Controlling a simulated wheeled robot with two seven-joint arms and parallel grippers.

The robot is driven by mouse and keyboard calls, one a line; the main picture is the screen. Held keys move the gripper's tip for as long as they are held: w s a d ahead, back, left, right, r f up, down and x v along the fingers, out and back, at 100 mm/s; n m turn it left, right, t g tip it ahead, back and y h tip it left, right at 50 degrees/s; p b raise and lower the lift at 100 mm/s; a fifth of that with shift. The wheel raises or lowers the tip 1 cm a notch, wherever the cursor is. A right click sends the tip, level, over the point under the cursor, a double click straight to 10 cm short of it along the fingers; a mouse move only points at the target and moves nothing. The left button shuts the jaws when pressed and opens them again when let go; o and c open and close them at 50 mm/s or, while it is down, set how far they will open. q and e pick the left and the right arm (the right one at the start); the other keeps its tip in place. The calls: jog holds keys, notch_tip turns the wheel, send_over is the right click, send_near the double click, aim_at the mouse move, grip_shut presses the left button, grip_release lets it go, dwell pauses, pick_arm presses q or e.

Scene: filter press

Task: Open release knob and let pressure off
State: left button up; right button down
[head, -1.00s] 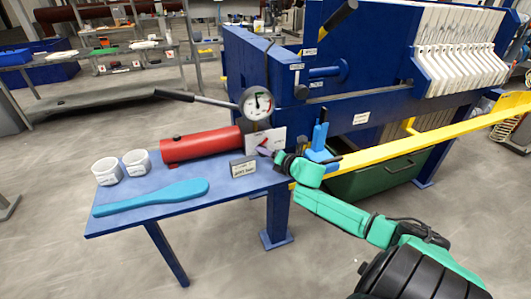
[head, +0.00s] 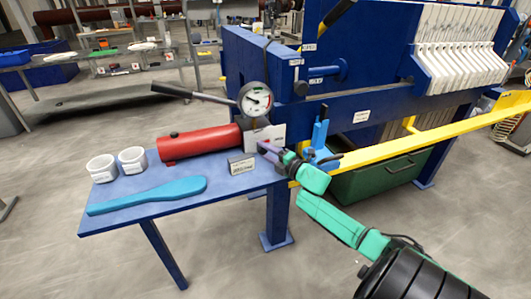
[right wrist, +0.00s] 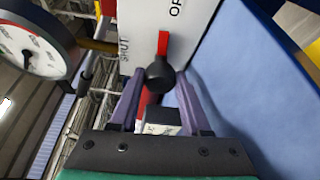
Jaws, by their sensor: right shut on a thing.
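The black release knob (right wrist: 160,76) with a red pointer (right wrist: 163,43) sits on a white plate (right wrist: 142,28) marked SHUT and partly visible OP. My right gripper (right wrist: 158,90) has its purple fingers closed on the knob's two sides. The pointer lies between the two words. In the head view the right gripper (head: 265,148) is at the white plate (head: 268,136), by the table's right end; the fingers mostly hide the knob there. The pressure gauge (head: 256,99) stands just above the plate and also shows in the right wrist view (right wrist: 30,50). My left gripper is not in view.
A red cylinder (head: 200,143) with a long lever (head: 200,95), two white cups (head: 132,160), a blue paddle (head: 150,196) and a small labelled block (head: 241,163) are on the blue table (head: 215,203). The blue press frame (head: 350,110) and yellow rail (head: 400,146) are right of it.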

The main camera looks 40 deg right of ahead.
dwell(0.4)
jog(key=c, duration=0.7)
grip_release()
jog(key=s, duration=0.9)
jog(key=s+d, duration=0.1)
jog(key=s, duration=0.4)
jog(key=shift+s+r, duration=0.25)
jog(key=shift+r, duration=0.05)
